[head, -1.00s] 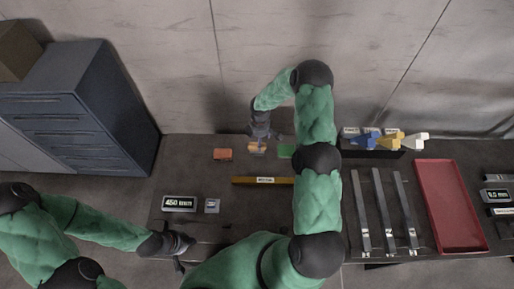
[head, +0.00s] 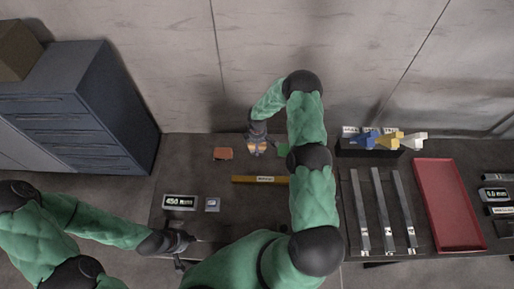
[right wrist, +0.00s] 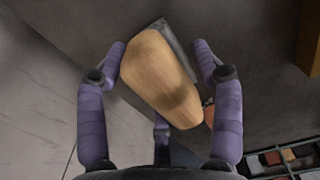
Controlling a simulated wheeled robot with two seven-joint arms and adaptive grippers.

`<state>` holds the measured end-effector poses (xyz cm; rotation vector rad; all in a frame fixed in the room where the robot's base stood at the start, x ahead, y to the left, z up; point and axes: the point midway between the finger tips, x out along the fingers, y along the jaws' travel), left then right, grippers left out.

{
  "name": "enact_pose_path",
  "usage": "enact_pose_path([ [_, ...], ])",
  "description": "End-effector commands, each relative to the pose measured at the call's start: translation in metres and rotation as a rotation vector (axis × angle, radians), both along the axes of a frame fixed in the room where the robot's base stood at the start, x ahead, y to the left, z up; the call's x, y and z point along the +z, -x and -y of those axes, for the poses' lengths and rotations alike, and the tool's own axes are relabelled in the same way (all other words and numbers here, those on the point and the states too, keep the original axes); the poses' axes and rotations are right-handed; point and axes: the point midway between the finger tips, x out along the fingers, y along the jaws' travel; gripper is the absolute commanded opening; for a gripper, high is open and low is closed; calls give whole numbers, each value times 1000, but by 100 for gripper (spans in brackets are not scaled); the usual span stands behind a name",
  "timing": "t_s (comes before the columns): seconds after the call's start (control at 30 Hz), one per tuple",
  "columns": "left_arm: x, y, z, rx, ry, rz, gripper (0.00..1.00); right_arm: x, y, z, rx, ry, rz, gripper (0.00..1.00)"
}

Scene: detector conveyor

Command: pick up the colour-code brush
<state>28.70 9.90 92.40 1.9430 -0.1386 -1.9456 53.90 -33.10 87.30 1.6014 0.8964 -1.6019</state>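A tan, wood-like piece with a grey edge (right wrist: 160,80) lies between the fingers of my right gripper (right wrist: 160,60) in the right wrist view. I take it for the brush; its colour mark and bristles are not clear. The left fingertip is close beside it, and the right fingertip stands apart. In the head view my right gripper (head: 257,143) is low at the back of the table, between an orange block (head: 222,154) and a green block (head: 284,150). My left gripper (head: 180,246) is at the table's front left; its opening is too small to read.
A yellow bar (head: 260,180) lies in front of the right gripper. A black holder (head: 350,149) with blue, yellow and white pieces stands at back right. Metal strips (head: 380,210) and a red tray (head: 420,190) lie right. A display (head: 180,202) stands left. The wall is close behind.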

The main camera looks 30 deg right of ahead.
Motion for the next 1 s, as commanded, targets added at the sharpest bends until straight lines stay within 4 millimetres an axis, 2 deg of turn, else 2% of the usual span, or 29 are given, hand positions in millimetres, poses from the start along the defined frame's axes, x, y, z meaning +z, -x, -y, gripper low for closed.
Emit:
enact_pose_path([
  [0.03,0,0,0,0,0,0,0,0,0,0,0,0,0,43],
  [0.13,0,0,0,0,0,0,0,0,0,0,0,0,0,14],
  [0.17,0,0,0,0,0,0,0,0,0,0,0,0,0,12],
  [0.67,-2,0,0,0,0,0,0,7,-1,0,-1,0,1,12],
  [0.9,-8,0,0,0,0,0,0,34,-1,1,0,1,3,12],
  [1.0,-9,0,0,0,0,0,0,49,11,-7,2,1,1,12],
])
